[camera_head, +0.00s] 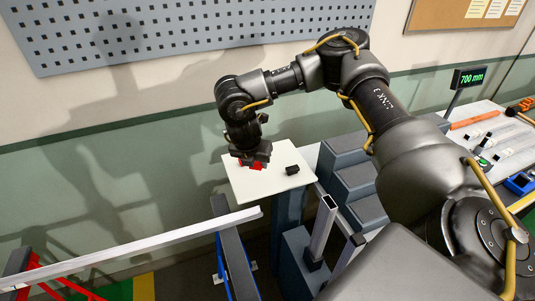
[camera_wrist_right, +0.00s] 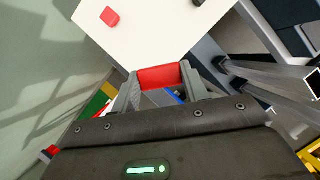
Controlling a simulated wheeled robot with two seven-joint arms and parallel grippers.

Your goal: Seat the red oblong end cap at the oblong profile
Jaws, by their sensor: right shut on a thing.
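My right gripper (camera_head: 256,164) is above the white square table, shut on a red end cap (camera_head: 258,166). In the right wrist view the red cap (camera_wrist_right: 163,77) sits between the two grey fingers (camera_wrist_right: 160,84). An upright hollow profile (camera_head: 321,228) with an open top stands right of the table. A second upright profile (camera_head: 350,252) is beside it, partly hidden by my arm. I cannot tell which one is the oblong profile. The held cap is apart from both. My left gripper is not in view.
The white table (camera_head: 270,187) carries a black part (camera_head: 292,170) and another red piece (camera_wrist_right: 110,17). A long light bar (camera_head: 140,248) lies across a stand at the left. Grey steps (camera_head: 350,178) rise right of the table. A cluttered bench (camera_head: 490,145) is at far right.

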